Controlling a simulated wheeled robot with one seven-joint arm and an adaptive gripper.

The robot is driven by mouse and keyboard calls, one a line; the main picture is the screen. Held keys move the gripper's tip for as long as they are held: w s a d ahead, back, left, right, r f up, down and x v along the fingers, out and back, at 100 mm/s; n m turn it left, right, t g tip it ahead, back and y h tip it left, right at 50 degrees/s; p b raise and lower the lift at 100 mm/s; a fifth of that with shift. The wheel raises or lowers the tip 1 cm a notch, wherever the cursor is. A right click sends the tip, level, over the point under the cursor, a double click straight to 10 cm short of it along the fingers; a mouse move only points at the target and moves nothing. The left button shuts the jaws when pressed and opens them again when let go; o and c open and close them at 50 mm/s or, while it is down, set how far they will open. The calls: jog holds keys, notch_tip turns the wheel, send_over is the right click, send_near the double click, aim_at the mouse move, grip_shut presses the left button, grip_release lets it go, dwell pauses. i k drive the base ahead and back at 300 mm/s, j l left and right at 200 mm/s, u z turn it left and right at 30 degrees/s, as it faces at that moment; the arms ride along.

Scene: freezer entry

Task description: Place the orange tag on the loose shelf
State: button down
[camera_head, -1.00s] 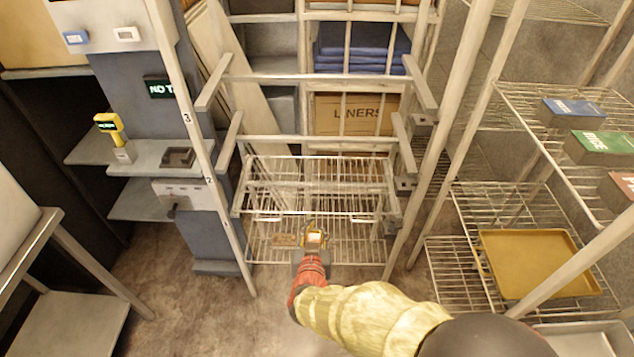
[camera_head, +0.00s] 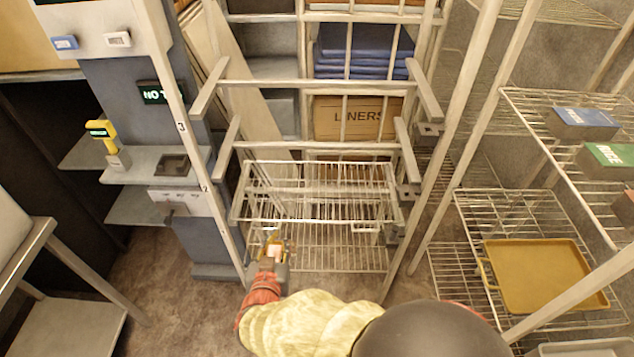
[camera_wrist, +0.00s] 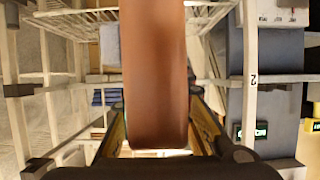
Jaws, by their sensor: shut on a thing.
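My gripper (camera_head: 274,250) is at the front left of the low wire shelves in the middle rack. It is shut on the orange tag (camera_wrist: 155,75), which fills the middle of the wrist view as a brown-orange slab between the two fingers. In the head view the tag is small and partly hidden by the fingers. An upper wire shelf (camera_head: 320,180) and a lower wire shelf (camera_head: 335,257) sit in this rack; I cannot tell for sure which is loose. My gripper overlaps their front left corner in the picture, and contact is not clear.
A numbered upright post (camera_head: 192,150) stands close left of my gripper. Empty rails cross the rack above the wire shelves. A right-hand rack holds a yellow tray (camera_head: 540,275) and labelled boxes (camera_head: 583,123). A yellow handheld device (camera_head: 102,133) stands at left. Floor shows at lower left.

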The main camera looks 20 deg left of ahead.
aim_at(299, 193)
jog(key=i+j, duration=0.15)
jog(key=i, duration=0.25)
jog(key=i+j, duration=0.15)
jog(key=i, duration=0.25)
